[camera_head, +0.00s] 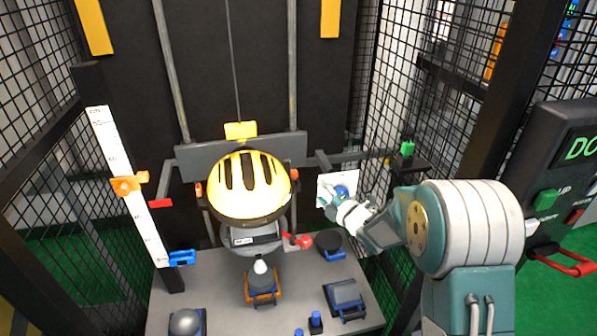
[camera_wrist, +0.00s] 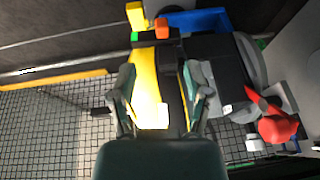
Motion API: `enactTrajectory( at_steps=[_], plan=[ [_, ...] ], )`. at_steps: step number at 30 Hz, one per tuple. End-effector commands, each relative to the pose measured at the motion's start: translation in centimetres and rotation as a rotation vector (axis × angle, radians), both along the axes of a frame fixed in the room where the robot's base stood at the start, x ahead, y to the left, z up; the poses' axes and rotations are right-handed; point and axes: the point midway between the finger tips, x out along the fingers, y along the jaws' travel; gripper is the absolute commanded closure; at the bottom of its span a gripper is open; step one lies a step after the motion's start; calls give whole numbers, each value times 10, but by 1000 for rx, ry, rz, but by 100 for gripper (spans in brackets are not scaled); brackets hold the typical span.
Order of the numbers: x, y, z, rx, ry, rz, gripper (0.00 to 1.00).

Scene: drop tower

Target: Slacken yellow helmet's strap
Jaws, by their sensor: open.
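The yellow helmet (camera_head: 240,200) with black vent slots sits on a grey headform in the middle of the drop tower. A red lever with a round red knob (camera_head: 305,241) is just below its right side; it also shows in the wrist view (camera_wrist: 278,128). A yellow and black surface, likely the helmet (camera_wrist: 150,85), lies ahead between the fingers in the wrist view. My gripper (camera_wrist: 160,80) is open. In the head view my gripper (camera_head: 328,200) is right of the helmet and apart from it. I cannot make out the strap clearly.
A grey base plate (camera_head: 215,300) holds several fixtures, including a black disc (camera_head: 331,246) and an orange-based stand (camera_head: 262,284). A white scale (camera_head: 125,185) stands at left. Mesh walls (camera_head: 400,80) close in the sides. A control box (camera_head: 560,165) is at right.

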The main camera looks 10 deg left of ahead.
Motion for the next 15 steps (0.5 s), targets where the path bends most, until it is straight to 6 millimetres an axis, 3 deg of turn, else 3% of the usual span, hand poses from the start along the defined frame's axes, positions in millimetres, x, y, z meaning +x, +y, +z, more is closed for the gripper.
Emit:
enactTrajectory(
  at_steps=[7,15],
  plan=[
    [4,15,-9,3,-40,45,37],
    [35,52,-12,2,-38,45,37]
  ],
)
